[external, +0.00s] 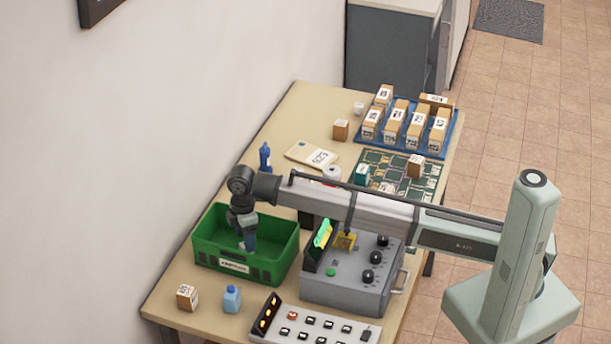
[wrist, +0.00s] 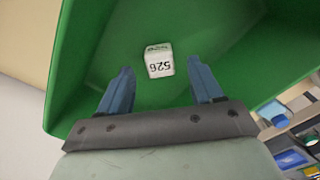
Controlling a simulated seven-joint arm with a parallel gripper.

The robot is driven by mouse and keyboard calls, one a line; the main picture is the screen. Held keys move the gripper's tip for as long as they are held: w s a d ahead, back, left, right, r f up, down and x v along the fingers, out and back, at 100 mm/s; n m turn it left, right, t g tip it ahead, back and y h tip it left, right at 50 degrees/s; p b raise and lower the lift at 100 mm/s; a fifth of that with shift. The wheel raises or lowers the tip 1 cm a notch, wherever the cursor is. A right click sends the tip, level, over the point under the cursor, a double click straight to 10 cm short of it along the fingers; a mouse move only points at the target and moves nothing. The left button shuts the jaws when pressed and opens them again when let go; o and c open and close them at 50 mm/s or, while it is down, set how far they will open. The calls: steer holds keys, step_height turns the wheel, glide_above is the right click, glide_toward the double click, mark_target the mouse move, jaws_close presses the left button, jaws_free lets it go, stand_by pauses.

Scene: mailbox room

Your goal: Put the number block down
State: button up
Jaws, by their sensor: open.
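The block is hidden there by the crate wall and my gripper.
A grey control box (external: 345,285) with knobs stands right of the crate. A white switch panel (external: 310,325), a blue bottle (external: 232,299) and a small box (external: 187,297) are in front. A blue tray (external: 408,145) of boxes is at the back.

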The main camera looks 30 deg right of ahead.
step_height(320, 180, up, 8)
steer(key=shift+r, duration=0.15)
steer(key=shift+w, duration=0.1)
stand_by(0.4)
